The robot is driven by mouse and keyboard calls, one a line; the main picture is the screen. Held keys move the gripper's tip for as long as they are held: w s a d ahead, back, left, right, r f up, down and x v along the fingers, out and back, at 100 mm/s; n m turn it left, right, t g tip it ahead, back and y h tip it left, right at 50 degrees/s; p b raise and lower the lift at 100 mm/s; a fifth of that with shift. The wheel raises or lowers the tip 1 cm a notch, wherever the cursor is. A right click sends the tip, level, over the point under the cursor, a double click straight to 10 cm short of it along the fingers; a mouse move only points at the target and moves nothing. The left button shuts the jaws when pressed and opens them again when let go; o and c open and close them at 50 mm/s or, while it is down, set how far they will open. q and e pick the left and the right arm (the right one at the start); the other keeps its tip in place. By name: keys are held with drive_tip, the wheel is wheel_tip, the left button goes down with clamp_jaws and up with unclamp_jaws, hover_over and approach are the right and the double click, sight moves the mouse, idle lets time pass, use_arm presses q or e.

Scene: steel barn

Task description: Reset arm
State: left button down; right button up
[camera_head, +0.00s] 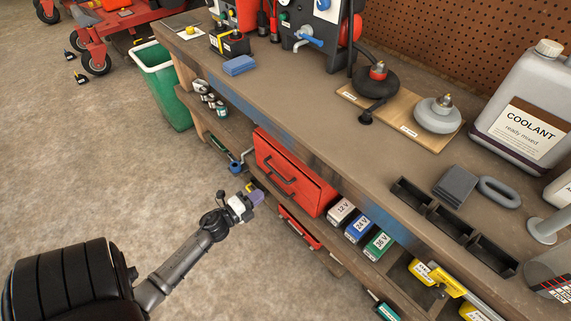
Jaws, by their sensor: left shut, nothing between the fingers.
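My left arm comes in from the lower left corner and reaches toward the front of the workbench (305,118). My left gripper (255,192) is at the end of it, small in the picture, with a pale body and purplish fingers. It is shut and empty, just left of the red drawer unit (290,172) under the benchtop. I cannot tell whether it touches anything on the shelf behind it. My right gripper is not in view.
On the benchtop stand a coolant jug (526,110), a wooden board (447,137) with two round devices, a black compartment tray (447,222) and a blue sponge (239,66). Labelled battery boxes (359,227) sit below. A green bin (170,95) stands at left.

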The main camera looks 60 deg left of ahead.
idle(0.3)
use_arm(q)
drive_tip(key=s+a+f+n+g+y, duration=0.1)
drive_tip(key=s+a+n+g+y, duration=0.3)
drive_tip(key=n, duration=0.3)
drive_tip(key=s+a+f+n+g+y, duration=0.1)
drive_tip(key=a+n+g+y, duration=0.1)
drive_tip(key=n+g+y, duration=0.35)
drive_tip(key=s+d+r+n+g+h+p, duration=0.2)
drive_tip(key=d+r+h, duration=0.15)
drive_tip(key=d, duration=0.55)
drive_tip(key=s+d+r+n+g+h+p, duration=0.2)
drive_tip(key=d+n+g+h, duration=0.15)
drive_tip(key=d, duration=0.55)
drive_tip(key=s+d+r+m+t+h+p, duration=0.1)
drive_tip(key=s+d+r+m+h+p, duration=0.3)
drive_tip(key=d+r+p, duration=0.85)
wheel_tip(320, 180, up, 37)
drive_tip(key=s+d+p, duration=0.1)
drive_tip(key=p, duration=3.4)
drive_tip(key=shift+s+d+r+n+h+p, duration=0.15)
drive_tip(key=shift+s+n+h+p, duration=0.15)
drive_tip(key=shift+h, duration=0.15)
